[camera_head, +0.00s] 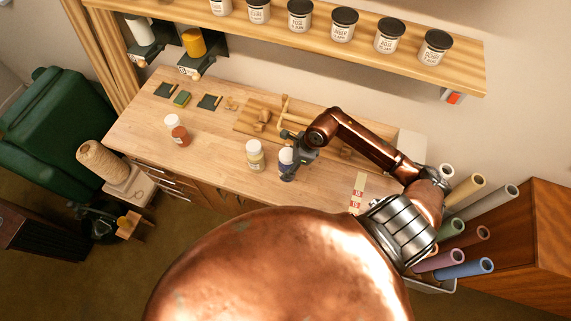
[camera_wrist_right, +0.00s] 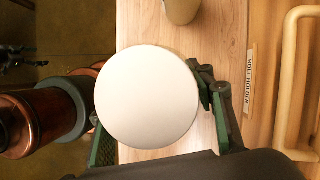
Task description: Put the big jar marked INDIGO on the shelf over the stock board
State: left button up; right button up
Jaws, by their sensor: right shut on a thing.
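My right gripper (camera_head: 287,168) is shut on a white-lidded jar with dark blue contents (camera_head: 286,156), at the front part of the worktable. In the right wrist view its round white lid (camera_wrist_right: 147,97) sits between the two fingers and hides the jar's body. No label on it can be read, so I cannot tell whether it says INDIGO. I cannot tell if its base touches the table. A wooden shelf (camera_head: 385,68) runs along the wall, with several black-lidded, labelled jars (camera_head: 343,25) in a row. My left gripper does not show.
A cream jar (camera_head: 255,157) stands close left of the held jar. A wooden board with dowels (camera_head: 262,118) lies behind. Coloured rolls (camera_head: 465,268) stand at the right. The table's left front is clear.

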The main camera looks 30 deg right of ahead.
jog(key=w+f, duration=0.1)
jog(key=w+d+f, duration=0.1)
jog(key=shift+w+f+p, duration=0.15)
jog(key=shift+f+p, duration=0.2)
notch_tip(320, 180, down, 2)
jog(key=shift+f+p, duration=0.1)
jog(key=shift+p, duration=0.65)
jog(key=shift+f, duration=0.5)
jog(key=o, duration=1.1)
jog(key=shift+f, duration=0.2)
jog(key=o, duration=0.5)
jog(key=shift+c, duration=0.2)
jog(key=shift+r, duration=0.2)
